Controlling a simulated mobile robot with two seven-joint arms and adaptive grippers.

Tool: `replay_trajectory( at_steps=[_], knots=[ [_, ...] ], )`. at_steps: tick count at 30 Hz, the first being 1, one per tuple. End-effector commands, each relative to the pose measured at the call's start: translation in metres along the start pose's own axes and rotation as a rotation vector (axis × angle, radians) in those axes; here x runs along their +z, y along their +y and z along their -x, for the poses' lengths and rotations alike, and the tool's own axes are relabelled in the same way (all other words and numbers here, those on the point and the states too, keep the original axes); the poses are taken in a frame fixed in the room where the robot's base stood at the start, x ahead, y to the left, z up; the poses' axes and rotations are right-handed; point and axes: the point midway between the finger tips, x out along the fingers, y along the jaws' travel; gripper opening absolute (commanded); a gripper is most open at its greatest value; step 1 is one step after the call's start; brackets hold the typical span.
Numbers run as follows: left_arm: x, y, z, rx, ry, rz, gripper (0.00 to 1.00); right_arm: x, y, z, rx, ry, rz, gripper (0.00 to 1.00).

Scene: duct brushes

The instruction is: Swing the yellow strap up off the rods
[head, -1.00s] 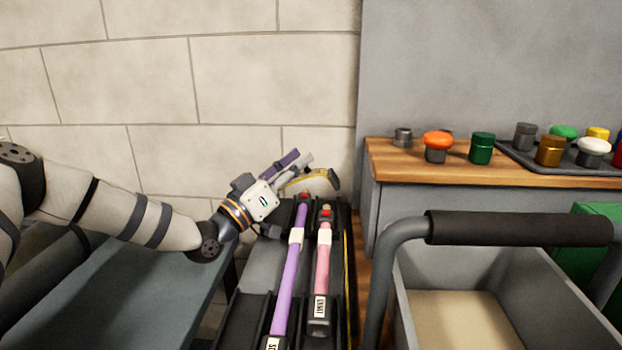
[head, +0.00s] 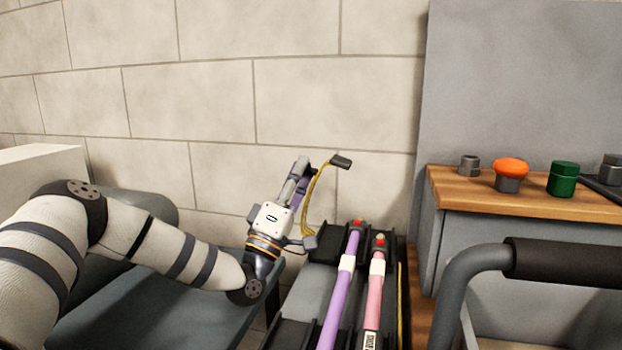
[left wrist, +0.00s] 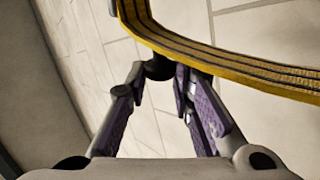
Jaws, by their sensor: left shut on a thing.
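The yellow strap (head: 318,194) curves up from the far left of the black rod rack (head: 320,257) to a dark end piece (head: 341,161) held above it, against the wall. My left gripper (head: 302,172) is shut on the strap near that upper part, left of and above the rack. In the left wrist view the strap (left wrist: 230,66) arcs across just beyond my purple-padded fingertips (left wrist: 160,75). A purple rod (head: 342,290) and a pink rod (head: 375,298) lie side by side in the rack, with no strap across their visible lengths. My right gripper is not in view.
A cart handle (head: 560,262) is at the lower right. The block wall is close behind.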

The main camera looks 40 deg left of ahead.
Motion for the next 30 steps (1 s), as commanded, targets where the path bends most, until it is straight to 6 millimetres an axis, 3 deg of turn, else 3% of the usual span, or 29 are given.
replay_trajectory(
  at_steps=[19, 20, 22, 30],
  knots=[
    [-0.0050, -0.0026, 0.0028, -0.002, 0.030, 0.033, 0.00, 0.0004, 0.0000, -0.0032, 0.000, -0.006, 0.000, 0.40],
    [-0.0050, -0.0026, 0.0028, -0.002, 0.030, 0.033, 0.26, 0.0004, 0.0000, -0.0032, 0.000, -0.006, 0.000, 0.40],
    [-0.0050, -0.0026, 0.0028, -0.002, 0.030, 0.033, 0.40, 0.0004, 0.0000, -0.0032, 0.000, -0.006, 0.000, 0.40],
    [-0.0054, -0.0022, 0.0022, -0.001, 0.031, 0.032, 0.40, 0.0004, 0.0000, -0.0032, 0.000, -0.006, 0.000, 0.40]
  ],
)
